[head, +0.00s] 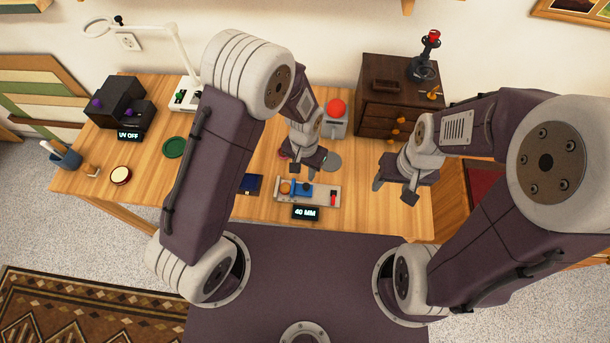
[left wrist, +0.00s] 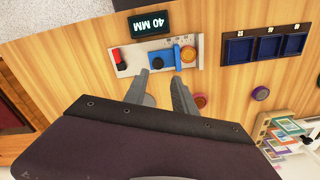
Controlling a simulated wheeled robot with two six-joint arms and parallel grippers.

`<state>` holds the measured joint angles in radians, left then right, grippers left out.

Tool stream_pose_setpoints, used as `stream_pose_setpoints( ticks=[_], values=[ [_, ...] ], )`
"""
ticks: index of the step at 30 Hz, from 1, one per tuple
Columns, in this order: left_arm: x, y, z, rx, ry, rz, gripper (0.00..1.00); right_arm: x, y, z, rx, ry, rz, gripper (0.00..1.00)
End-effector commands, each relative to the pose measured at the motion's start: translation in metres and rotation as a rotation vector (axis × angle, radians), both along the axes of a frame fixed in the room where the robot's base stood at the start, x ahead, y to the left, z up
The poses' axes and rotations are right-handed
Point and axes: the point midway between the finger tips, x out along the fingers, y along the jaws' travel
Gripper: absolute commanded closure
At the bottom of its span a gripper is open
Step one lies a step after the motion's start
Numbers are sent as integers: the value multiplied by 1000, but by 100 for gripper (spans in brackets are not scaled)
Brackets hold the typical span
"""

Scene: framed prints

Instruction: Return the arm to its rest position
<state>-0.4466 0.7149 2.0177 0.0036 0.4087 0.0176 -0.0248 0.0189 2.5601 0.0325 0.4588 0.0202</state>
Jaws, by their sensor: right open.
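My left gripper (head: 308,166) hangs over the middle of the wooden table, behind the grey fixture (head: 321,196) with the "40 MM" display (head: 305,213). In the left wrist view its two fingers (left wrist: 160,78) are apart with nothing between them. The fixture with its blue block (left wrist: 163,59) lies just beyond the fingertips in that view. My right gripper (head: 393,190) is open and empty over the table's right part, in front of the brown drawer cabinet (head: 388,118). Neither gripper is seen holding anything.
A red dome button (head: 336,107) stands behind the left gripper. A dark blue tray (left wrist: 265,46) lies beside the fixture. A white lamp (head: 180,55), black UV box (head: 115,100), green disc (head: 174,147) and blue cup (head: 67,158) stand on the table's left.

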Motion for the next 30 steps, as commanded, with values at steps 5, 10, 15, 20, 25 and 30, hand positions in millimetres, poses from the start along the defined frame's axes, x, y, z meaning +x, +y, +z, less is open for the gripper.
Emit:
stream_pose_setpoints(
  ticks=[5, 10, 15, 20, 25, 30],
  values=[
    [0, 0, 1, 0, 1, 0, 68, 0, 0, 0, 0, 0, 0, 43],
    [0, 0, 1, 0, 1, 0, 68, 0, 0, 0, 0, 0, 0, 43],
    [0, 0, 1, 0, 1, 0, 68, 0, 0, 0, 0, 0, 0, 43],
    [26, 18, 26, -27, -62, 76, 68, 0, 0, 0, 0, 0, 0, 43],
    [25, 92, 102, -61, -180, 287, 68, 0, 0, 0, 0, 0, 0, 43],
    [-40, 139, 129, -56, -186, 439, 68, 0, 0, 0, 0, 0, 0, 43]
  ],
)
